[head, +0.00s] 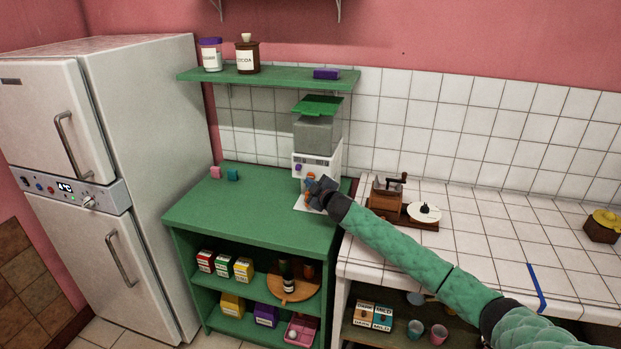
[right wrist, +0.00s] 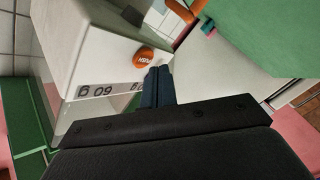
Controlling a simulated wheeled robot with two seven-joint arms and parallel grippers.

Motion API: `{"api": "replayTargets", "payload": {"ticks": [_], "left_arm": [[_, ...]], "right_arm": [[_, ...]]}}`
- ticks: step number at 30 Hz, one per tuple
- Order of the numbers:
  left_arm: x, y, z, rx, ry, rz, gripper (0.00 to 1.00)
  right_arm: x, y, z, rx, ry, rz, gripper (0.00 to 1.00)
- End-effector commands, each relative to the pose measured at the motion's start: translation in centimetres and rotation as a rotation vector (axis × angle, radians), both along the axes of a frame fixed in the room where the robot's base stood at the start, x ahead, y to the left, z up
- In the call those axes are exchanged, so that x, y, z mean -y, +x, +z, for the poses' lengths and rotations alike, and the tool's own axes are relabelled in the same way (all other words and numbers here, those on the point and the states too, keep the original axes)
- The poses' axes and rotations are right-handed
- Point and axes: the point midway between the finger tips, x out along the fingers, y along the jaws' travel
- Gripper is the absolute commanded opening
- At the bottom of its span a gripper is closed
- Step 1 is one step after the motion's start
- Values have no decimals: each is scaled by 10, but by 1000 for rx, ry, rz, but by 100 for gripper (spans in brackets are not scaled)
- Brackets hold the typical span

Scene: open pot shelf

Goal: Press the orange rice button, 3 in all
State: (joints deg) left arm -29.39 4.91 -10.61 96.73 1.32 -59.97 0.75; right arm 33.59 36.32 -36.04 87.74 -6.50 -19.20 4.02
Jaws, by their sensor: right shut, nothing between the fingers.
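The rice dispenser (head: 317,136) stands at the back right of the green shelf unit's top, with a green lid, a grey clear hopper and a white lower front. Its orange button (right wrist: 144,55) faces my gripper in the right wrist view, above a "60 g" label; in the head view the button (head: 311,176) is partly covered by my gripper. My right gripper (head: 318,190) is shut and empty in front of the dispenser. In the right wrist view its dark fingertips (right wrist: 159,71) are right beside the button; I cannot tell whether they touch it. My left gripper is not in view.
A purple knob (head: 298,168) sits on the dispenser's front. A coffee grinder (head: 386,198) stands on the tiled counter, close to my arm.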

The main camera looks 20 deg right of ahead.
Motion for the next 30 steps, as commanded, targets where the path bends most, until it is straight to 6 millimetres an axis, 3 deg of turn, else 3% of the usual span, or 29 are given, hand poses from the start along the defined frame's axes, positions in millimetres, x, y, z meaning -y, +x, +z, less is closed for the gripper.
{"api": "replayTargets", "payload": {"ticks": [19, 30], "left_arm": [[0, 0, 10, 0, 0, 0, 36], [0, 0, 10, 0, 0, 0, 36]], "right_arm": [[-26, -37, 0, 0, 0, 1, 0], [-28, -41, 0, 0, 0, 0, 0]]}}
